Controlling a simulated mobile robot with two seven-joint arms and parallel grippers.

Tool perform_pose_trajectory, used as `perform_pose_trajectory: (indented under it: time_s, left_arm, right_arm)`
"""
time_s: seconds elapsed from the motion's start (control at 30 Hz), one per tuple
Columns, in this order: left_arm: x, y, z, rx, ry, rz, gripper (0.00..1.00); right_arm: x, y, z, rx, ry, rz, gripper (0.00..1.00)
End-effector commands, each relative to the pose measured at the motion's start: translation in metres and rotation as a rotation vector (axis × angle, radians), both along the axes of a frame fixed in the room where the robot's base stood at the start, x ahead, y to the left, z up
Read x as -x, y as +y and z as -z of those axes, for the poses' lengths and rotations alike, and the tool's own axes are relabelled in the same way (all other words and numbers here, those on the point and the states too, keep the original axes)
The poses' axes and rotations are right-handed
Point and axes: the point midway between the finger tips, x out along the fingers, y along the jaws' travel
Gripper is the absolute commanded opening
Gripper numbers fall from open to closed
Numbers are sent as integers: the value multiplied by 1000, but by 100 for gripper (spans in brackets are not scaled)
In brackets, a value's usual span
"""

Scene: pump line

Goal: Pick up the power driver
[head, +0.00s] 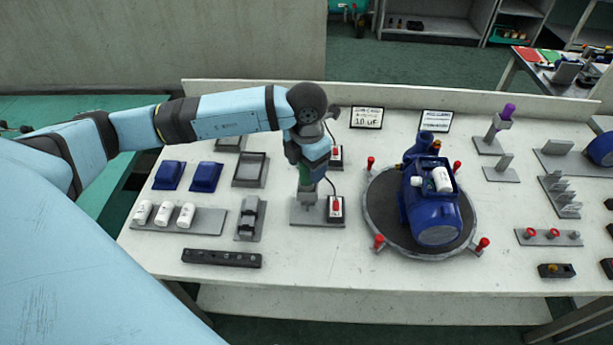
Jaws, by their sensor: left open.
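My left gripper (309,182) points down over a grey stand (316,216) left of the table's middle, and its jaws are open. A tool that looks like the power driver stands in this stand. It is mostly hidden behind my wrist and gripper, with only small parts showing, so I cannot tell whether the jaws touch it. A dark cable runs down beside my wrist to a small box with a red top (336,206) on the stand's right side. My right gripper is not in view.
A blue pump (434,205) sits on a round fixture (382,228) with red-topped clamps, right of the stand. White cylinders (164,213), blue covers (206,176) and a black strip (222,259) lie left. A purple-topped tool (503,117) stands back right. The table's front middle is clear.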

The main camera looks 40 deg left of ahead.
Motion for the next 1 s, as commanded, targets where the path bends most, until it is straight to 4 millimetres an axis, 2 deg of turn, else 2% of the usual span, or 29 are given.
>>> perform_pose_trajectory:
  time_s: [0.23, 0.27, 0.5, 0.83, 1.0]
  left_arm:
    - [0, 0, 5, 0, -2, -1, 65]
    - [0, 0, 5, 0, -2, -1, 62]
    - [0, 0, 5, 0, -1, -1, 8]
    - [-1, 0, 2, 1, -3, -1, 8]
    - [-1, 0, -11, 2, -3, 0, 8]
  right_arm:
    - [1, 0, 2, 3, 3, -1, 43]
    - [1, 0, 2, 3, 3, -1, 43]
    - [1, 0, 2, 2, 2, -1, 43]
    - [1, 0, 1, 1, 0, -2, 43]
    - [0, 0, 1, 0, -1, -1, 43]
